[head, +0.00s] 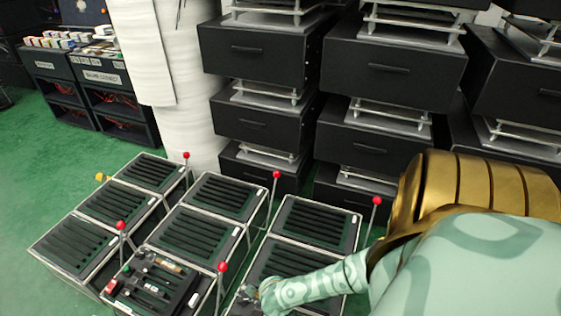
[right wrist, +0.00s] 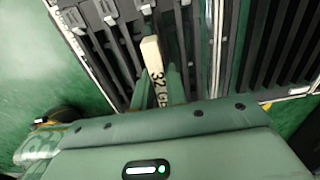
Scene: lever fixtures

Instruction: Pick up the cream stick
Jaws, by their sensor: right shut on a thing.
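The cream stick (right wrist: 152,56) shows in the right wrist view, pale and narrow, with dark "32 G" lettering along it. My right gripper (right wrist: 159,88) is shut on it, with green fingers on either side. The stick's lower end is hidden behind the gripper body. In the head view my right gripper (head: 250,294) is low in the picture, in front of the right-hand slatted crate. I cannot make out the stick there. My left gripper is not in view.
An open tray (head: 124,303) with a red item (head: 111,287) and other small parts stands left of my right gripper. Slatted crates (head: 230,196) and upright red-knobbed levers (head: 276,176) surround it. Black drawer units (head: 262,60) stand behind.

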